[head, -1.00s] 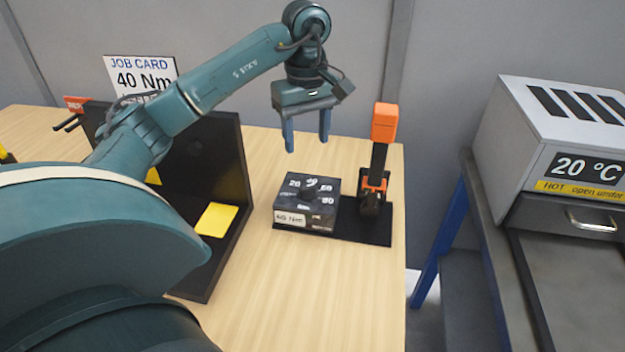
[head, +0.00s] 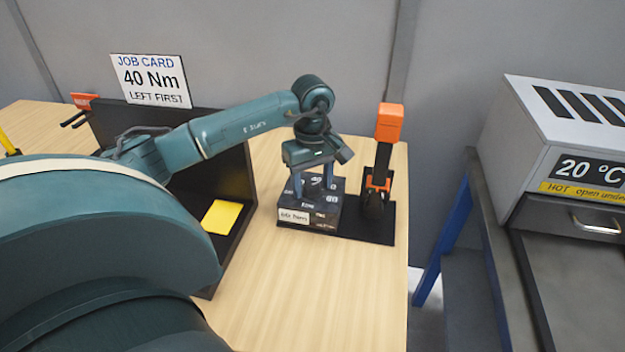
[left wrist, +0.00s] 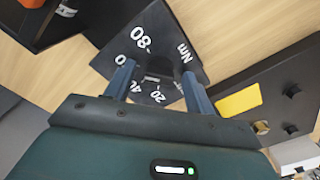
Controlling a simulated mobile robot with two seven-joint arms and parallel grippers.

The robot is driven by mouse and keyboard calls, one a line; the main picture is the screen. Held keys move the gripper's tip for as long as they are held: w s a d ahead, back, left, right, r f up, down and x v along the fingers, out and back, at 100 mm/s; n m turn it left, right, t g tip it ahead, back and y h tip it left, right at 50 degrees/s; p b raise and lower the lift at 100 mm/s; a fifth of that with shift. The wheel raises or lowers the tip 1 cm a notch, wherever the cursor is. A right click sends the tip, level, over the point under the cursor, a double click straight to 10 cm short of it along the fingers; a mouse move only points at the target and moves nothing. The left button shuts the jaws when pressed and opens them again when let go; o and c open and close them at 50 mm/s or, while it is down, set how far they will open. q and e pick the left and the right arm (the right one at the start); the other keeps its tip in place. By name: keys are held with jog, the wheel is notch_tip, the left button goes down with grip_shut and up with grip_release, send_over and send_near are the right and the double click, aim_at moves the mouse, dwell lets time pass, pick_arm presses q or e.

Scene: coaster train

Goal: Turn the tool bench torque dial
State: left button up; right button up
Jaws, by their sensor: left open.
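The torque dial box (head: 325,217) is a dark block with white numbers on top and a white label on its front, standing on the wooden bench. My left gripper (head: 313,190) points down over its top, open, with its two blue fingers at the dial. In the left wrist view the box top (left wrist: 165,35) shows numbers and "Nm", and the fingers (left wrist: 158,82) stand on either side of the dial's middle. The knob itself is mostly hidden between the fingers, and I cannot tell whether they touch it. My right gripper is not in view.
An orange-headed tool (head: 388,125) stands upright close right of the box on a black base (head: 372,225). A job card (head: 152,80) reads "40 Nm, LEFT FIRST". A black fixture with a yellow pad (head: 222,217) lies left. An oven (head: 570,140) showing 20 °C stands right. The front bench is clear.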

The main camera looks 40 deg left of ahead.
pick_arm(q)
jog(key=c, duration=1)
